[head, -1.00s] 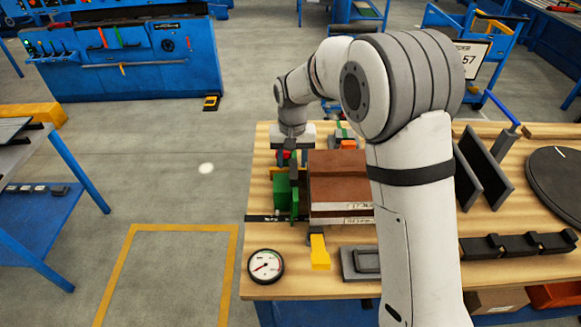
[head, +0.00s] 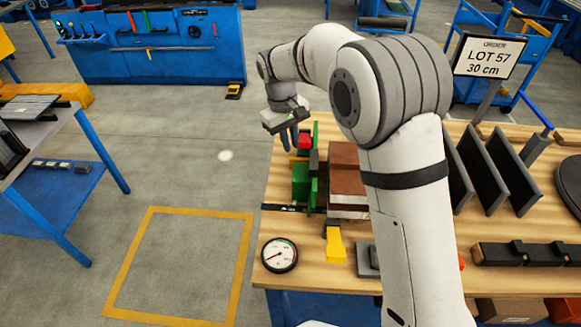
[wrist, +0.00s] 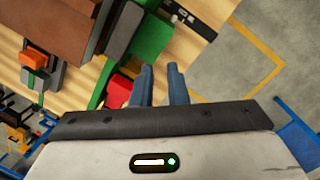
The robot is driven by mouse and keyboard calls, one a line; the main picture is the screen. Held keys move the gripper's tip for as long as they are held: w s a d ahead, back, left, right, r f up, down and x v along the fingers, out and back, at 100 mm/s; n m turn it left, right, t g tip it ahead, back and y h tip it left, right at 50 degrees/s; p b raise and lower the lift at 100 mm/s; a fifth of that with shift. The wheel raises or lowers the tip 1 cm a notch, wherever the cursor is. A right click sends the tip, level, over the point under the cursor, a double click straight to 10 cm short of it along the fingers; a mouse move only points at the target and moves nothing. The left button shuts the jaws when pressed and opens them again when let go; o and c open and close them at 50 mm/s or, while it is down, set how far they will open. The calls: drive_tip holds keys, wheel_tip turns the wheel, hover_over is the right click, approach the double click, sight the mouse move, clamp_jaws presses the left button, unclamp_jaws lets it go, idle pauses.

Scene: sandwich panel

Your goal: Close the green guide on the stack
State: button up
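The green guide (head: 314,165) stands upright as a plate along the left side of the stack, with a green block (head: 300,182) at its left. The stack (head: 346,192) of brown panels with pale layers is partly hidden by my arm. In the head view, a narrow strip with a dark piece lies between guide and stack; I cannot tell if they touch. A red part (head: 305,141) sits by the guide, also seen in the wrist view (wrist: 119,91). My gripper (wrist: 160,72) is open slightly and empty, its fingers apart, beside the red part.
A round gauge (head: 279,255) and a yellow clamp-like piece (head: 335,246) lie on the near part of the wooden bench. Dark upright plates (head: 507,172) stand right of my arm. The floor left of the bench is open, with a yellow marked square (head: 180,265).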

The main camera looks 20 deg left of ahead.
drive_tip(key=s+a+f+n, duration=0.1)
drive_tip(key=a+n, duration=0.1)
drive_tip(key=n, duration=0.1)
drive_tip(key=s+a+f+n+h, duration=0.1)
drive_tip(key=a+n, duration=0.2)
drive_tip(key=s+a+f+n+h, duration=0.1)
drive_tip(key=a+n, duration=0.2)
drive_tip(key=shift+a+n+t+b, duration=0.2)
drive_tip(key=shift+n+t+b, duration=0.1)
drive_tip(key=shift+t, duration=0.1)
clamp_jaws()
drive_tip(key=shift+n+h, duration=0.3)
drive_tip(key=shift+n, duration=0.2)
drive_tip(key=p+x, duration=0.1)
drive_tip(key=x, duration=0.3)
drive_tip(key=p+x, duration=0.1)
drive_tip(key=x, duration=0.4)
drive_tip(key=shift+a+f, duration=0.1)
drive_tip(key=shift+f, duration=0.3)
drive_tip(key=d, duration=0.1)
drive_tip(key=d+p, duration=0.1)
drive_tip(key=d, duration=0.1)
drive_tip(key=shift+w+d, duration=0.1)
drive_tip(key=shift+w, duration=0.25)
drive_tip(key=shift+w+d+f, duration=0.1)
drive_tip(key=shift+d+f, duration=0.1)
drive_tip(key=shift+d, duration=0.1)
